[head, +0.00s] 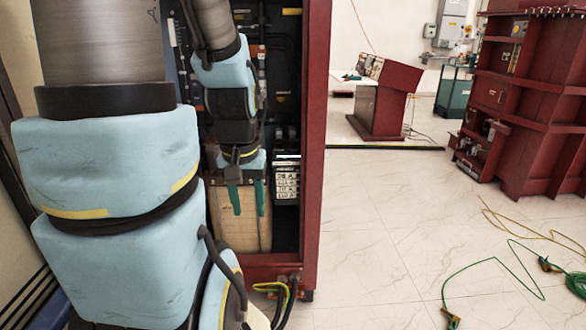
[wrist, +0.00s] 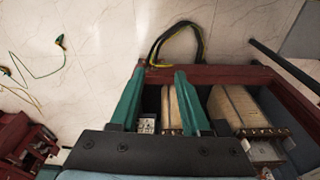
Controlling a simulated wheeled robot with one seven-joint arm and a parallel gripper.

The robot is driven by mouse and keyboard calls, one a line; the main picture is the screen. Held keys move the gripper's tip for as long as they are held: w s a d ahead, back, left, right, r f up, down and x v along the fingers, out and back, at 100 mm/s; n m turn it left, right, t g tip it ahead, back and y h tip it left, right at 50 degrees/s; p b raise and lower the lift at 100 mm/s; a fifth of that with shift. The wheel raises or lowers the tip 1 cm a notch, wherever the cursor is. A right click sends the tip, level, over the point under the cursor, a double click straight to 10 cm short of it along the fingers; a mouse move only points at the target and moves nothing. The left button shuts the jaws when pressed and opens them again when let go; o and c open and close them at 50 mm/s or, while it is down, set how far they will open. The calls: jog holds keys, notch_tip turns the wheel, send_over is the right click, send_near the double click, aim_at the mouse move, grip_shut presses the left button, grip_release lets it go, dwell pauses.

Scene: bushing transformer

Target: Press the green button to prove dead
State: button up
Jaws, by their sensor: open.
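My gripper (head: 247,205) hangs fingers-down inside the red cabinet (head: 314,140), its two green fingers apart with nothing between them. In the wrist view the open gripper (wrist: 159,72) reaches over the cabinet's lower part. A small dark unit with a pale labelled face (head: 287,178) sits just right of the fingers in the head view. A similar pale face of the unit (wrist: 147,125) shows beside the left finger in the wrist view, apart from the fingertips. I cannot make out a green button in either view.
Tan blocks (wrist: 238,108) stand low in the cabinet, close to my fingers. Black and yellow-green cables (wrist: 175,38) loop outside its lower edge. Green and yellow leads (head: 500,262) lie on the floor at right. A red console (head: 380,98) stands behind; the central floor is clear.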

grip_shut()
dwell(1.5)
